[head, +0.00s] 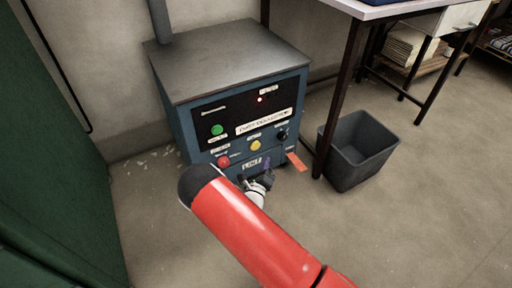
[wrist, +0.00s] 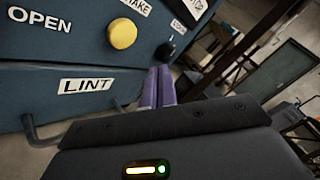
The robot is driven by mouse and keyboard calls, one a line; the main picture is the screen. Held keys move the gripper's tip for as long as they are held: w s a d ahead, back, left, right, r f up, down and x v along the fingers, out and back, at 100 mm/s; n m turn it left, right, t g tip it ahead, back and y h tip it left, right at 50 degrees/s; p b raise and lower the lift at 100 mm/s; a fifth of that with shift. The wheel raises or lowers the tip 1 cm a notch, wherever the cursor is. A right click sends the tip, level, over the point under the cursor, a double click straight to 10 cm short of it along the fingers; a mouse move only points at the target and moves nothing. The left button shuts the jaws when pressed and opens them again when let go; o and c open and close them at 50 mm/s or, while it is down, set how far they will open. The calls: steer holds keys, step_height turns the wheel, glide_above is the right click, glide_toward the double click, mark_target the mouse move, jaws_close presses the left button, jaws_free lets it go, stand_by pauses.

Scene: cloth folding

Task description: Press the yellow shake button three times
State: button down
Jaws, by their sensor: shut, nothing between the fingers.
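My gripper (head: 267,163) is in front of the cabinet, below and slightly right of the yellow button in the head view. In the wrist view my gripper's purple fingers (wrist: 157,85) are together and empty, pointing at the cabinet front to the right of the "LINT" label. The fingers appear apart from the button. Whether they touch the cabinet front I cannot tell.
A green button (head: 217,130) and a red button (head: 223,162) are left of the yellow one; a dark knob (head: 282,135) is right. An orange tag (head: 297,161) sticks out at lower right. A grey bin (head: 358,152) and a table (head: 375,10) stand right.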

mark_target(255, 146)
stand_by(0.3)
steer(key=s+m+g+b, duration=0.1)
steer(key=m+b, duration=0.1)
steer(key=m, duration=0.5)
steer(key=s+d+m+g+y+b, duration=0.1)
steer(key=m+b, duration=0.1)
steer(key=m, duration=0.5)
steer(key=s+d+m+g+b, duration=0.1)
steer(key=m+b, duration=0.1)
steer(key=m, duration=0.5)
steer(key=shift+r, duration=0.15)
steer(key=w+a+b, duration=0.1)
steer(key=w+a, duration=0.3)
steer(key=w, duration=0.3)
steer(key=shift+a, duration=0.4)
steer(key=shift+w, duration=0.2)
stand_by(1.0)
steer(key=shift+w+a, duration=0.25)
